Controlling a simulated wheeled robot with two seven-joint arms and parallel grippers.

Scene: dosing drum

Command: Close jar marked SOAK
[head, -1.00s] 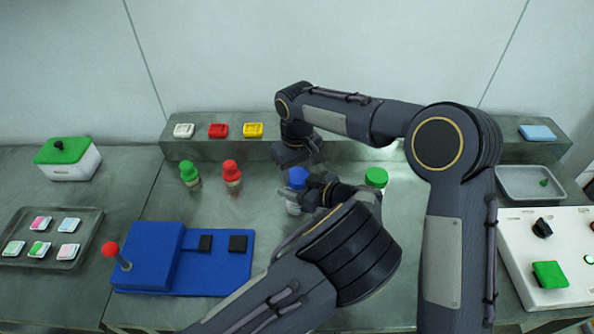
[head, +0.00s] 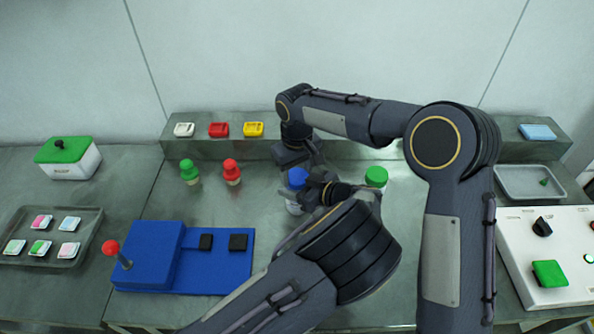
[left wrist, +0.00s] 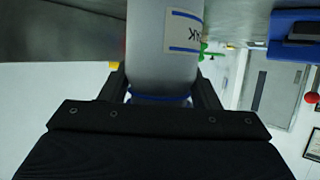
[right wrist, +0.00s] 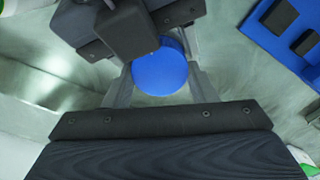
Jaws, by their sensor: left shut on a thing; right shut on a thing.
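The SOAK jar (head: 293,208) stands on the bench in the middle of the head view, mostly hidden by my arms. In the left wrist view, the pale jar body (left wrist: 163,50) shows a label ending in K. My left gripper (left wrist: 160,85) is shut around the jar body, one finger on each side. A blue rim (left wrist: 160,98) shows at the jar's end close to that gripper. My right gripper (right wrist: 161,75) is shut on the round blue lid (right wrist: 160,70), from above. The lid also shows in the head view (head: 297,177); its seating on the jar is hidden.
A green-capped jar (head: 376,177) stands close to the right. Another green-capped jar (head: 189,171) and a red-capped jar (head: 231,171) stand to the left. A blue lever box (head: 150,255) lies front left; a white control panel (head: 550,260) is at right.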

